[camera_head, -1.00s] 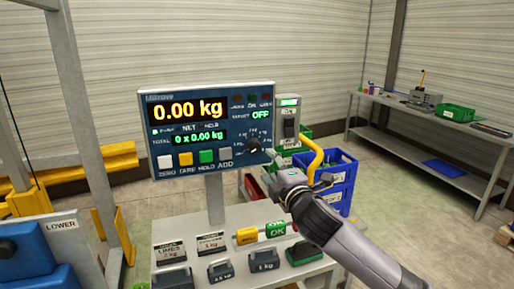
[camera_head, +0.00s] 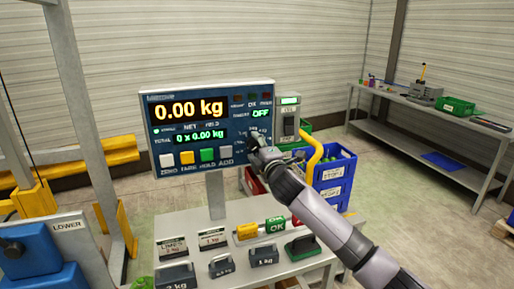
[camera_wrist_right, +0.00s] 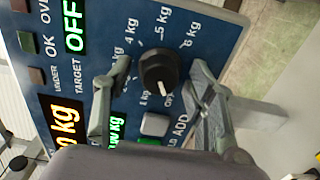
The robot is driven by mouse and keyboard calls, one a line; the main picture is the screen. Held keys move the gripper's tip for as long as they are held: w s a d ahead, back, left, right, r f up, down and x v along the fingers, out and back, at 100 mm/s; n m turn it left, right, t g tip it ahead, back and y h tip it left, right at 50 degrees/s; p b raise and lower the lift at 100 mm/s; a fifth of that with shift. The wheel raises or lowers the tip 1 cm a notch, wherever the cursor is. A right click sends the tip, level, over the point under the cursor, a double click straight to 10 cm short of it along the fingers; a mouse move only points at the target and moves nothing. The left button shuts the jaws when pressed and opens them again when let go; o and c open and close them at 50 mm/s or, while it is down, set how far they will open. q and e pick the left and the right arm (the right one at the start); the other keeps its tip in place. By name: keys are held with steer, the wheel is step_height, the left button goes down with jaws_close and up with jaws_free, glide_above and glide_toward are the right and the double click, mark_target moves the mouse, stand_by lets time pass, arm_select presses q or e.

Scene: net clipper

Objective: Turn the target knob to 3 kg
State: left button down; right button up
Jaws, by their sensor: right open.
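The blue scale display panel (camera_head: 160,138) reads 0.00 kg, with target OFF, in the head view. The target knob (camera_wrist_right: 159,70) is round and black with a white pointer mark, which points down in the right wrist view, towards the OFF end of its scale. Labels for 4, 5 and 6 kg show around it. My right gripper (camera_head: 258,146) is at the panel's right side and largely hides the knob in the head view. In the right wrist view the gripper (camera_wrist_right: 161,72) is open, with one finger on each side of the knob. Contact cannot be told. My left gripper is not in view.
A yellow curved tube (camera_head: 313,160) and blue crates (camera_head: 336,180) stand just right of my gripper. A long workbench (camera_head: 420,112) is at the back right.

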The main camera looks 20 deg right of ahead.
steer(key=shift+c, duration=0.2)
steer(key=c, duration=1.1)
